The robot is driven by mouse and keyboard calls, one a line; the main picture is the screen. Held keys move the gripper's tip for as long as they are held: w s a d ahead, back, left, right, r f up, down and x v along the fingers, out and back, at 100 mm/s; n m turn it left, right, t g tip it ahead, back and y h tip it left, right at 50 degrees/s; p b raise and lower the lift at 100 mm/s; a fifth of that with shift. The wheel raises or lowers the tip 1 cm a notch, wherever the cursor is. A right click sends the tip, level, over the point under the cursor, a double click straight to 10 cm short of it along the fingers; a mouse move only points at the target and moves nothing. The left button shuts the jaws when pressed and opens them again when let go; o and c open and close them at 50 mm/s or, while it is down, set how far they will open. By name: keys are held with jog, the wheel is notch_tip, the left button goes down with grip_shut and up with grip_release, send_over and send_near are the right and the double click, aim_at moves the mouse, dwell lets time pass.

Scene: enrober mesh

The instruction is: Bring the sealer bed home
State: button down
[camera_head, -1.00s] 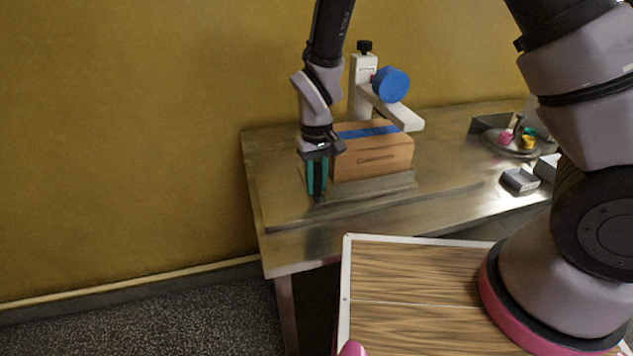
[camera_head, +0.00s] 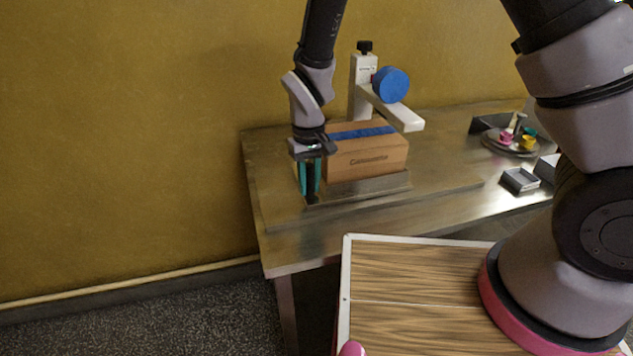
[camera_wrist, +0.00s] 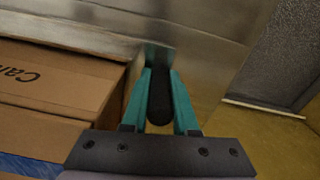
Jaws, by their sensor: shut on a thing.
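The sealer bed (camera_head: 372,189) is a flat grey metal plate low on the steel table. It carries a closed brown carton (camera_head: 366,158) with a blue tape strip along its top. My gripper (camera_head: 310,188) points down at the bed's left end, beside the carton. Its teal fingers, also in the wrist view (camera_wrist: 160,100), are shut on a dark upright handle (camera_wrist: 160,97). How the handle joins the bed is hidden. The sealer's white post (camera_head: 362,85) stands behind the carton, with a blue tape roll (camera_head: 390,85) and a white arm reaching over the carton's right side.
The steel table (camera_head: 440,190) has bare room in front of the bed. At right are a small grey tray (camera_head: 520,180), a round stand with pink and yellow pieces (camera_head: 512,140) and a dark bin (camera_head: 490,123). A yellow wall stands behind. My wooden-topped base is in front.

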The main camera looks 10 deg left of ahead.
jog(key=s+a, duration=0.1)
jog(key=a, duration=0.2)
jog(key=s+a, duration=0.1)
jog(key=a, duration=0.2)
jog(key=s+a, duration=0.1)
jog(key=a, duration=0.2)
jog(key=shift+s+a, duration=0.15)
jog(key=shift+s, duration=0.2)
jog(key=c, duration=1)
grip_release()
jog(key=shift+o, duration=0.2)
jog(key=shift+r, duration=0.1)
notch_tip(320, 180, up, 11)
jog(key=shift+f, duration=0.2)
